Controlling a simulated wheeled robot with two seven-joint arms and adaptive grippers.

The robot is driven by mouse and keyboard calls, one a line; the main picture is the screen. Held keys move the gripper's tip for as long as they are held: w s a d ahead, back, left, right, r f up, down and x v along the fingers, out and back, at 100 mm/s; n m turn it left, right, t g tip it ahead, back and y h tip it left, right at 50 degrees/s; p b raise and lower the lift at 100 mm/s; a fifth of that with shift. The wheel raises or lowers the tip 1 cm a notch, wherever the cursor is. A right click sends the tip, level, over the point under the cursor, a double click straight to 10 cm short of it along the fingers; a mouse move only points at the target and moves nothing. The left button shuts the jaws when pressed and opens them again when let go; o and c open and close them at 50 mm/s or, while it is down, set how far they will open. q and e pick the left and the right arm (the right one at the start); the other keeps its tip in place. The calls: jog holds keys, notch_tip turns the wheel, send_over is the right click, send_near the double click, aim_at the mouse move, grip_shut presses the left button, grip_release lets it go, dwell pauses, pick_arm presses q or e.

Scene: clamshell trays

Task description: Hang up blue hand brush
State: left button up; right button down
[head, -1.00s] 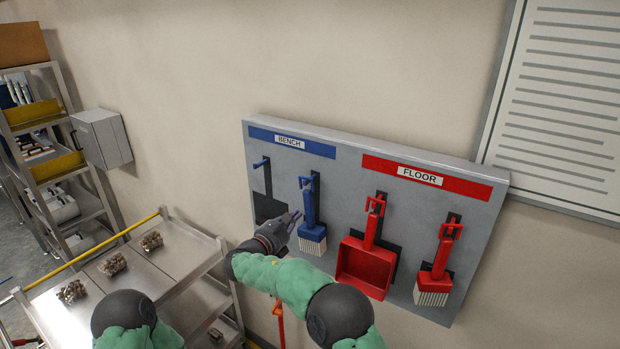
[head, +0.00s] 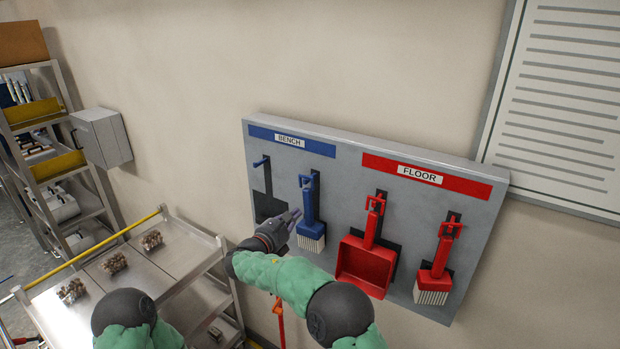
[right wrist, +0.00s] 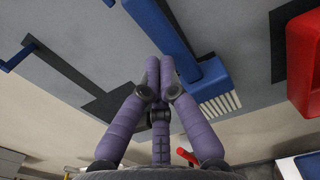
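The blue hand brush (head: 309,208) hangs upright with its pale bristles down from a blue hook on the BENCH side of the wall board (head: 337,141). In the right wrist view its blue handle (right wrist: 160,30) runs past the fingertips to the pale bristles. My right gripper (head: 297,215) is just left of the brush, in front of the board. In the right wrist view its purple fingers (right wrist: 158,65) meet at the tips, with nothing seen between them. Whether they touch the brush I cannot tell. My left gripper is out of view.
Left of the brush is an empty blue hook (head: 261,162) over a dark outline. A red dustpan (head: 366,265) and a red brush (head: 437,270) hang on the FLOOR side. A metal cart (head: 170,249) with several small brown clusters stands lower left.

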jog(key=shift+x, duration=1.8)
dwell(0.8)
jog(key=shift+b+v, duration=0.3)
jog(key=shift+v, duration=0.8)
dwell(2.0)
jog(key=b+v, duration=0.1)
jog(key=v, duration=0.5)
jog(key=shift+s+a, duration=0.2)
jog(key=shift+s, duration=0.15)
dwell(0.4)
